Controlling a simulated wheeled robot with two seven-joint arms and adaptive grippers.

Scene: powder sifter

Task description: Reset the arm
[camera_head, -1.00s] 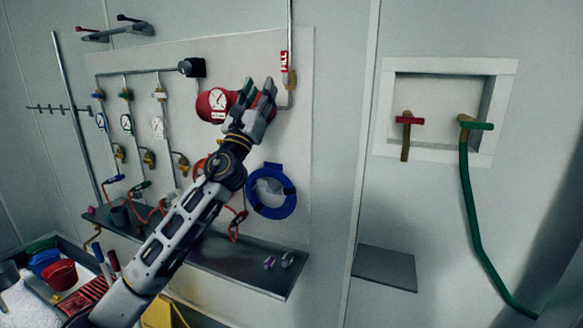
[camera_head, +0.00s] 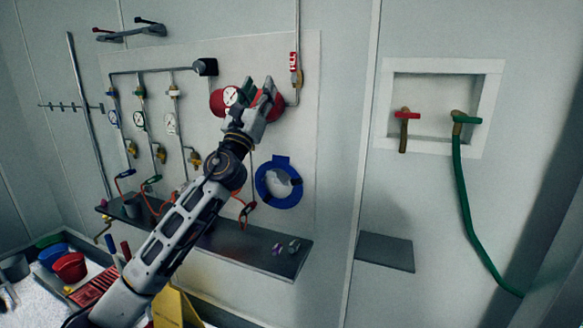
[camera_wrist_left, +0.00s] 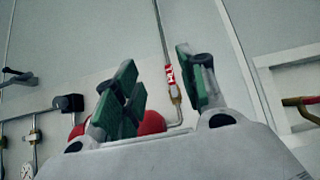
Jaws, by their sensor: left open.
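My left arm reaches up from the bottom left in the head view. Its gripper (camera_head: 259,96) is raised in front of the wall panel and covers part of a red round gauge unit (camera_head: 218,103). In the left wrist view the two green-padded fingers (camera_wrist_left: 160,95) are apart with nothing between them. The red unit (camera_wrist_left: 152,122) shows behind them, and a pipe with a red-and-white tag (camera_wrist_left: 170,76) runs up between them. I cannot tell whether the gripper touches the panel. My right gripper is not in view.
A blue ring (camera_head: 279,200) hangs on the panel above a dark shelf (camera_head: 240,243). Several small gauges and valves line the panel's left. A recess with red (camera_head: 404,114) and green (camera_head: 466,118) taps is at right. Buckets (camera_head: 68,267) stand at lower left.

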